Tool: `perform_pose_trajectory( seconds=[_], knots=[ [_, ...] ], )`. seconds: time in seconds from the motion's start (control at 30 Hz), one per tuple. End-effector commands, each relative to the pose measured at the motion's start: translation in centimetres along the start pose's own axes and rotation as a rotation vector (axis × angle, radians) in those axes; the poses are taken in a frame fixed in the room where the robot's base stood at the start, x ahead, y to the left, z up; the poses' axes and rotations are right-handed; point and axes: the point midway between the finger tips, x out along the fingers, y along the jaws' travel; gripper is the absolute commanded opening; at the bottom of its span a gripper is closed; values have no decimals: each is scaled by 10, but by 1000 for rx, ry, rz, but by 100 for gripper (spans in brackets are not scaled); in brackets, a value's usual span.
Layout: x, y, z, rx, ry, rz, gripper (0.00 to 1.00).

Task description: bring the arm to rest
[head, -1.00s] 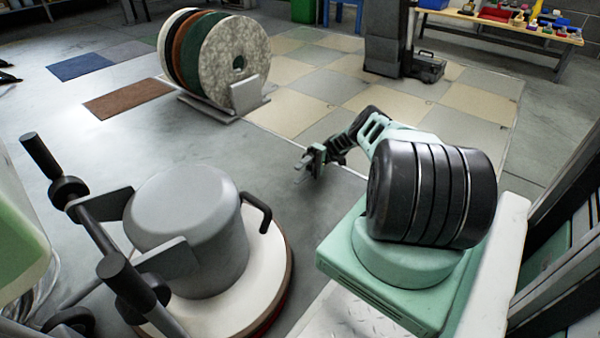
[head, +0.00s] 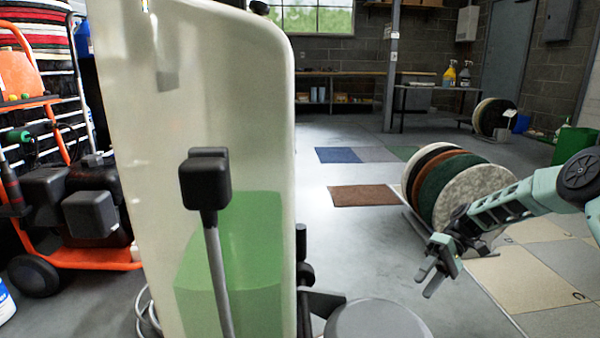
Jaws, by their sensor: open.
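My arm reaches in from the right edge of the head view, mint green with black joints. My gripper (head: 437,266) hangs at its end, open and empty, in the air over the floor. It is in front of the rack of buffer pads (head: 462,186) in the picture and holds nothing. The pads stand upright side by side, with a pale speckled one nearest.
A large translucent tank (head: 245,90) with green liquid fills the left centre. The floor machine's grey motor housing (head: 378,320) shows at the bottom. An orange-framed machine (head: 85,258) stands left. A brown mat (head: 363,195) lies on open floor.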

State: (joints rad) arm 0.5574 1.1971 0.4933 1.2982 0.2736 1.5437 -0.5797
Motion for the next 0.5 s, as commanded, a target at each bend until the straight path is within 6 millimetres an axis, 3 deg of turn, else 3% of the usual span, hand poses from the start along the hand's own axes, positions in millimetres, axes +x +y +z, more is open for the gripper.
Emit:
perform_pose_trajectory(
  seconds=[0.03,0.2,0.37,0.5],
  knots=[
    [9,-43,1,-3,-37,74,43],
    [54,-138,15,-6,-102,303,43],
    [95,-212,49,-34,-120,512,43],
    [127,-264,91,-80,-104,680,43]
  ],
)
